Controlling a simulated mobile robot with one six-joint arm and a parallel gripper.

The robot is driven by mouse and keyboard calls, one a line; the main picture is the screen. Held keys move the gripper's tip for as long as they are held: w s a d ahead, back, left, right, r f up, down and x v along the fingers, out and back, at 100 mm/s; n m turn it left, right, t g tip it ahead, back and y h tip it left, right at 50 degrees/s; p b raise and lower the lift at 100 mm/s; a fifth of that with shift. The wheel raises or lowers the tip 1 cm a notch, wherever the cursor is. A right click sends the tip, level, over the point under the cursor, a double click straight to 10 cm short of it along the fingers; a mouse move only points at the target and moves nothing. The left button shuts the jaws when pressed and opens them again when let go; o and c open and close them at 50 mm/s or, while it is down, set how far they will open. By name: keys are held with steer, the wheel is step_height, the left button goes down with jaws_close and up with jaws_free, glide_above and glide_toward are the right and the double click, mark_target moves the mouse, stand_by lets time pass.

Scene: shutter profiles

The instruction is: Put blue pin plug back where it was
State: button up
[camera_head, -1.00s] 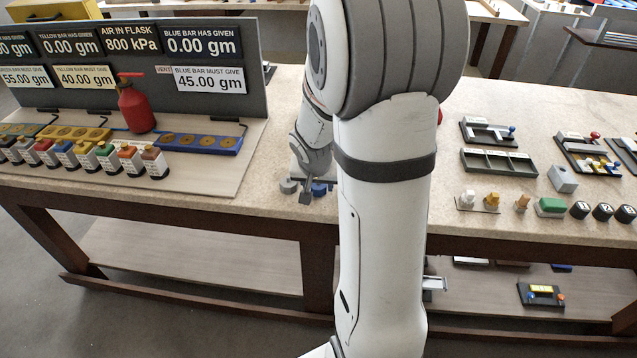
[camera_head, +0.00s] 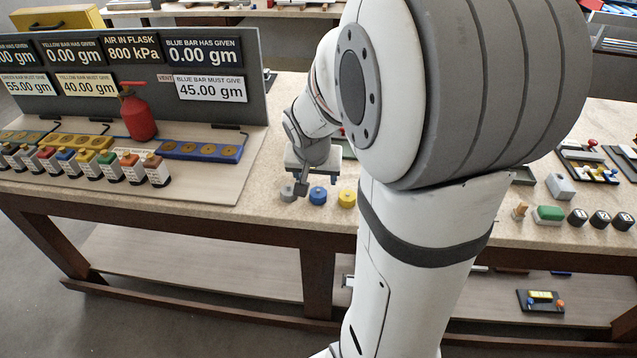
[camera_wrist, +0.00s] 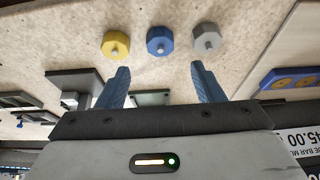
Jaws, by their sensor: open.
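The blue pin plug (camera_head: 318,196) stands on the bare table top near its front edge, between a grey plug (camera_head: 288,193) on its left and a yellow plug (camera_head: 347,198) on its right. In the wrist view the blue plug (camera_wrist: 160,41) is upright with its pale pin showing, between the yellow plug (camera_wrist: 115,44) and the grey plug (camera_wrist: 206,38). My gripper (camera_wrist: 160,82) is open and empty, its blue fingers apart from the plugs.
At left, a board carries a red flask (camera_head: 137,113), several small bottles and a blue bar (camera_head: 201,151) with round discs, beneath weight signs. At right are a green block (camera_head: 548,214) and black knobs. My arm hides the middle of the table.

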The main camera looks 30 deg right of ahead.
steer(key=s+a+r+n+y, duration=0.1)
steer(key=s+a+r+n, duration=0.1)
steer(key=s+a, duration=0.3)
steer(key=s+a+r+n+g+y, duration=0.1)
steer(key=s+a+r+n, duration=0.2)
steer(key=s+a, duration=0.3)
steer(key=s+n, duration=0.1)
steer(key=s, duration=0.3)
steer(key=shift+s+a+r+n+y, duration=0.2)
steer(key=shift+s+n+y, duration=0.1)
steer(key=shift+s+n, duration=0.1)
